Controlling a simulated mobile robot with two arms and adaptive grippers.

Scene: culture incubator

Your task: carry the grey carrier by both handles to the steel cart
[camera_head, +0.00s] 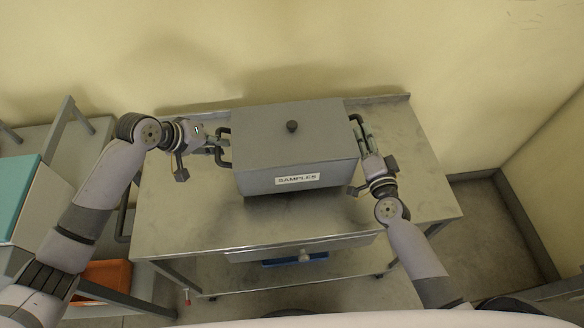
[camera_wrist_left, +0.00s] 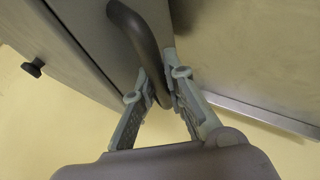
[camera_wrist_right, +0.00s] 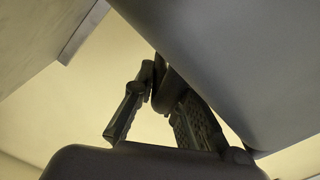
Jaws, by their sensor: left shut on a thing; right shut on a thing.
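The grey carrier (camera_head: 290,145) is a lidded box with a black knob and a "SAMPLES" label, in the middle of the head view. It is over the steel cart (camera_head: 180,215); I cannot tell for sure whether its base touches the top. My left gripper (camera_head: 217,146) is shut on the carrier's left handle, a dark bar that shows in the left wrist view (camera_wrist_left: 146,45). My right gripper (camera_head: 362,135) is shut on the right handle, partly hidden by the fingers in the right wrist view (camera_wrist_right: 165,80). The carrier looks level.
The cart top has bare room left, right and in front of the carrier. A raised lip (camera_head: 385,98) runs along its back, near the yellow wall (camera_head: 300,50). A bench with a teal-topped box (camera_head: 15,185) and an orange bin (camera_head: 104,278) stand at left.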

